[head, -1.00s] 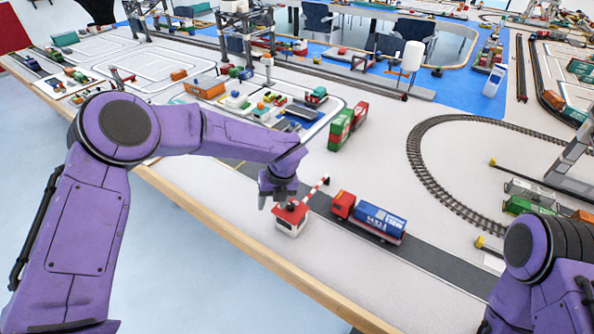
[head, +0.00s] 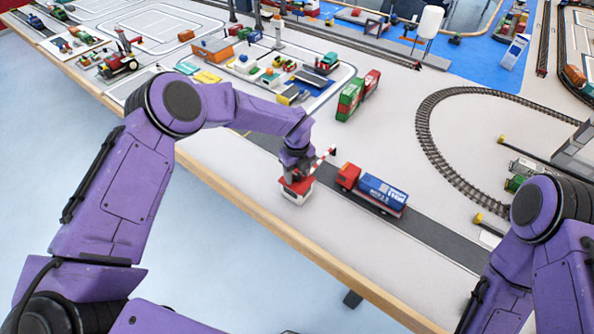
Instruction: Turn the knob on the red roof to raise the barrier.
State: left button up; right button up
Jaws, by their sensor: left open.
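A small white hut with a red roof (head: 297,187) stands beside the grey road near the table's front edge. My left gripper (head: 296,173) points down right over the roof, its jaws open. It covers the knob, so I cannot tell whether the fingers touch it. The red and white barrier (head: 324,158) slants up to the right from behind the gripper. My right arm shows at the right edge, but its gripper is out of view.
A red truck with a blue container (head: 382,193) stands on the road (head: 430,234) just right of the hut. Green and red containers (head: 357,95) lie behind. A curved railway track (head: 437,150) is at the right. The wooden table edge (head: 262,228) runs in front of the hut.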

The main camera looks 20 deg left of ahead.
pick_arm(q)
grip_shut()
jog(key=shift+f+m+b, duration=0.2)
jog(key=shift+m+b, duration=0.85)
jog(key=shift+m, duration=0.05)
jog(key=m+b, duration=0.2)
jog(key=m, duration=0.1)
jog(key=m+b, duration=0.1)
jog(key=m, duration=0.2)
jog(key=shift+r, duration=0.1)
jog(key=m, duration=0.3)
jog(key=shift+b, duration=0.3)
jog(key=m, duration=0.3)
jog(key=shift+a+r, duration=0.1)
jog(key=shift+m, duration=1.7)
